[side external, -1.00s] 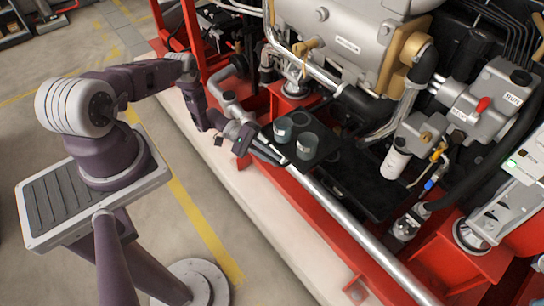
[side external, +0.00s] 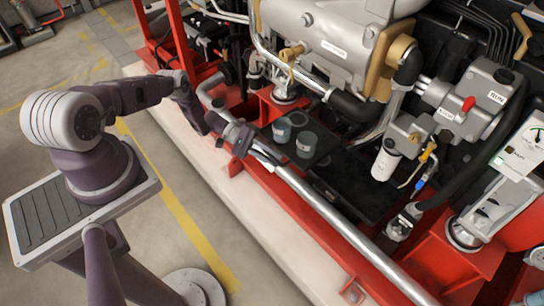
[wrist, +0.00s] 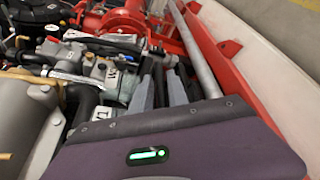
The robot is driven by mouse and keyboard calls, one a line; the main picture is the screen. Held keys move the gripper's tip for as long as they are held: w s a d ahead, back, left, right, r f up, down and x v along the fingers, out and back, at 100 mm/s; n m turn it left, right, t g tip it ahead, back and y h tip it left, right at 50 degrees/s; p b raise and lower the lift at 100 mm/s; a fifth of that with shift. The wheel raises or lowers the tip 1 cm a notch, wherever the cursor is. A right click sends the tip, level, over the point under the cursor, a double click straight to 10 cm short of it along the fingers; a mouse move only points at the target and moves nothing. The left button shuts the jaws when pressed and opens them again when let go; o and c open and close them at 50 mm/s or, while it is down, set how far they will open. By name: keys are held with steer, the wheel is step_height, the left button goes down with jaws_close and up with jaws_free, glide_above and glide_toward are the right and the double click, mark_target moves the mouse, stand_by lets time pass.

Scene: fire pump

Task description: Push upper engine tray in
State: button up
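The upper engine tray (side external: 325,147) is a black tray low beside the engine in the side external view. Two grey cups, the left one (side external: 282,130) and the right one (side external: 306,144), stand upright on it. My gripper (side external: 264,156) is at the tray's outer side, close to its front edge; I cannot tell whether it touches. The two grey fingers of my gripper (wrist: 161,82) also show in the wrist view, apart with a dark gap and nothing visible between them. The tray is not clearly visible in the wrist view.
A dark lower surface (side external: 350,190) lies to the right of the tray. A silver pipe (side external: 330,217) and red frame rail (side external: 300,212) run along the front. A white filter (side external: 385,164) and hoses stand to the right. The engine (side external: 340,35) rises behind. Floor is open at left.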

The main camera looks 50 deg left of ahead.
steer(key=v, duration=0.7)
steer(key=shift+c, duration=1.3)
step_height(320, 180, up, 16)
steer(key=shift+a, duration=0.15)
jaws_close()
steer(key=s+d+f+m+g+y, duration=0.3)
steer(key=s+d+f+m+g, duration=0.15)
steer(key=s+f, duration=0.2)
steer(key=s+a+f+m+g+y, duration=0.3)
steer(key=s+a+f+m+y, duration=0.3)
steer(key=m+y, duration=0.45)
steer(key=w+d+r+m+t+h, duration=0.2)
steer(key=w+d+r+m+t, duration=0.1)
steer(key=d+r+m+t, duration=0.25)
steer(key=w+d+r+m+t+h, duration=0.25)
steer(key=d+r+m, duration=0.25)
steer(key=d+m, duration=0.3)
steer(key=w+d+f+n, duration=0.1)
steer(key=w+d+f, duration=0.3)
steer(key=w+f, duration=0.6)
steer(key=shift+d+f+y, duration=0.2)
steer(key=shift+f+y, duration=0.2)
steer(key=shift+f, duration=0.6)
